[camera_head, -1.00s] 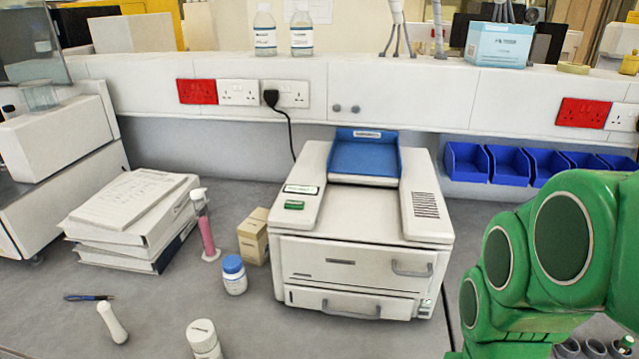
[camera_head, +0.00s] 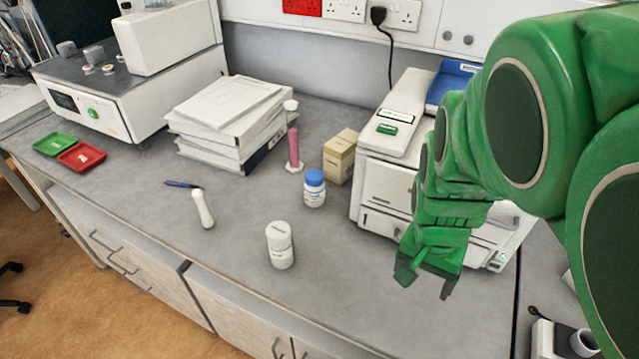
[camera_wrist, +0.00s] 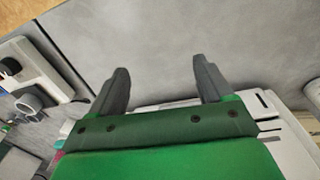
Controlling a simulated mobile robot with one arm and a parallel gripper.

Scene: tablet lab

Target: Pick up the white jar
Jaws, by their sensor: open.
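A white jar (camera_head: 280,246) with a white lid stands upright near the front of the grey bench in the head view. Another white jar with a blue lid (camera_head: 314,188) stands behind it and a little to the right. My green gripper (camera_head: 424,284) is to the right of both jars, in front of the printer-like machine, pointing down. In the wrist view my gripper (camera_wrist: 160,84) shows two grey fingers spread apart with nothing between them.
A tan box (camera_head: 340,156) and a pink-filled cylinder (camera_head: 294,148) stand behind the jars. A white pestle-like object (camera_head: 202,209) and a pen (camera_head: 182,184) lie to the left. The white machine (camera_head: 385,190) stands at right. Bench surface between the white-lidded jar and my gripper is clear.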

